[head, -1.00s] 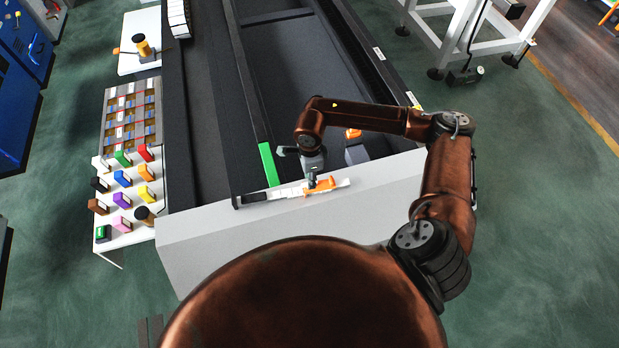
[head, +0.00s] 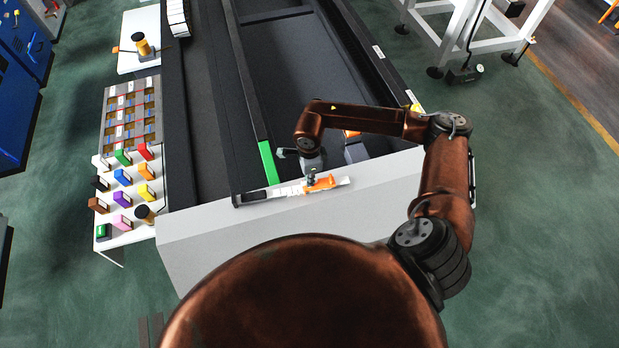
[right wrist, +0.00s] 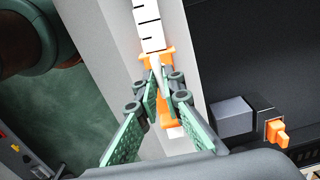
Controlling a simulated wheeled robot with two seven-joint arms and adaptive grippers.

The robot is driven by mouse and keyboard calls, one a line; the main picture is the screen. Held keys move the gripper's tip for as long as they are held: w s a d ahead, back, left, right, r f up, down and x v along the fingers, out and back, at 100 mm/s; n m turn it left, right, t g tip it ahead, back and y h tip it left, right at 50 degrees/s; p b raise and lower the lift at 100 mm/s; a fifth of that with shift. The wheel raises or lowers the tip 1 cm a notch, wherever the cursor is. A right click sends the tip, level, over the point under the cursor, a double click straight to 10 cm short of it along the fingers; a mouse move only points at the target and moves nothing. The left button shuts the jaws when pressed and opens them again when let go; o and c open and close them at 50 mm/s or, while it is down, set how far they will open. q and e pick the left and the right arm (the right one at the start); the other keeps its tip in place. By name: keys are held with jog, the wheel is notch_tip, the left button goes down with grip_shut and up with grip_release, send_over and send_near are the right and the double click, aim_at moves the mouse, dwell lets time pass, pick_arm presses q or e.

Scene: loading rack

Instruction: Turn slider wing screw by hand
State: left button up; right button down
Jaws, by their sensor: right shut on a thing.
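A white ruler-like strip (head: 290,190) with black marks lies along the top of the light grey front panel. An orange slider (head: 321,183) sits on its right part. In the right wrist view the strip (right wrist: 149,25) runs down to the orange slider (right wrist: 155,53). My right gripper (head: 312,176) is over the slider, pointing down. In the right wrist view my right gripper (right wrist: 162,82) is shut on a small pale piece at the slider, which I take as the wing screw; the fingers hide most of it. My left gripper is not in view.
A green strip (head: 268,163) stands left of the slider. A grey block (right wrist: 232,116) and a second orange piece (right wrist: 277,131) are right of the fingers. The dark rack bed (head: 290,70) lies behind. Coloured blocks stand on a white side shelf (head: 105,163) at left.

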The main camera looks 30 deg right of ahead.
dwell(0.3)
jog(key=m+b, duration=0.3)
jog(key=m, duration=0.1)
jog(key=shift+f+b, duration=0.2)
jog(key=shift+b, duration=0.2)
jog(key=m+b, duration=0.3)
jog(key=m, duration=0.2)
jog(key=shift+r+m, duration=0.1)
jog(key=shift+m, duration=0.3)
jog(key=m+b, duration=0.2)
jog(key=m, duration=0.2)
jog(key=shift+b, duration=0.3)
jog(key=shift+r+m+b, duration=0.15)
jog(key=shift+m+b, duration=0.45)
jog(key=shift+m, duration=1.7)
jog(key=c, duration=2.1)
grip_release()
